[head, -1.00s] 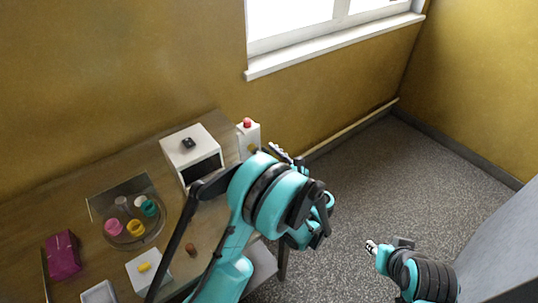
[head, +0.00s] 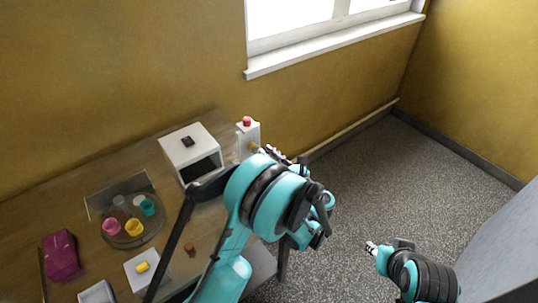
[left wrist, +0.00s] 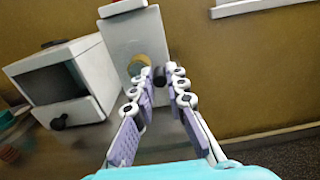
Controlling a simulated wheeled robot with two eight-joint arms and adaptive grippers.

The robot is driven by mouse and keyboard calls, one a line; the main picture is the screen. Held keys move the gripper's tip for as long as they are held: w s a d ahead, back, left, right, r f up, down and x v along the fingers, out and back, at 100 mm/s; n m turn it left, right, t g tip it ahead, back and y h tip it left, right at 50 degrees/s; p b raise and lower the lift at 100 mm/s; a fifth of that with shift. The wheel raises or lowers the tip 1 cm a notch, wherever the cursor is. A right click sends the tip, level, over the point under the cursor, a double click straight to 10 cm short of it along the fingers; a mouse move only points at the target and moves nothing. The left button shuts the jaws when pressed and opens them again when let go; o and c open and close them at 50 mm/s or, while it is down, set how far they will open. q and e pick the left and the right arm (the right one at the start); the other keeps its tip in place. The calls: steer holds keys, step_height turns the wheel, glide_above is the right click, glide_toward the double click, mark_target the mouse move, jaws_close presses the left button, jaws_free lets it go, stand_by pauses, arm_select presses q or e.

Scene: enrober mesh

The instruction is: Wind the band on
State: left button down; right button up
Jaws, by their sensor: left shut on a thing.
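A white upright unit with a red top stands at the table's right end in the head view (head: 249,137). It also shows in the left wrist view (left wrist: 125,40), with a yellow ring (left wrist: 141,63) on its face. My left gripper (left wrist: 167,76) is shut on a small dark handle (left wrist: 158,73) in front of that ring. In the head view my left gripper (head: 273,153) is mostly hidden behind my arm. My right gripper (head: 371,248) hangs over the floor, away from the table; its jaws are too small to read. I cannot make out a band.
A white box (head: 180,147) with a dark opening stands left of the unit. A round tray (head: 128,239) with several coloured cups, a magenta pack (head: 62,256) and a white block with a yellow piece (head: 142,266) lie further left. The floor at right is clear.

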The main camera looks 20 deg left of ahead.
arm_select(q)
steer(key=m+b, duration=0.1)
steer(key=m, duration=0.1)
steer(key=f+m+b, duration=0.1)
steer(key=m, duration=0.2)
steer(key=shift+s+a+f+b, duration=0.15)
steer(key=shift+s+f+b, duration=0.05)
steer(key=shift+b, duration=0.2)
steer(key=m, duration=0.2)
steer(key=m+b, duration=0.1)
steer(key=shift+s+a+f, duration=0.15)
steer(key=shift+s+f, duration=0.05)
steer(key=shift+f, duration=0.05)
steer(key=m, duration=0.1)
steer(key=m+b, duration=0.1)
steer(key=m, duration=0.1)
steer(key=shift+s+a+f+m, duration=0.2)
steer(key=shift+s+a+m, duration=0.05)
steer(key=shift+m, duration=0.05)
steer(key=m, duration=0.3)
steer(key=s+m+b, duration=0.1)
steer(key=shift+a+m, duration=0.3)
steer(key=m, duration=0.3)
steer(key=s+m, duration=0.1)
steer(key=m, duration=0.1)
steer(key=shift+a+r, duration=0.15)
steer(key=shift+a, duration=0.25)
steer(key=shift+m, duration=0.4)
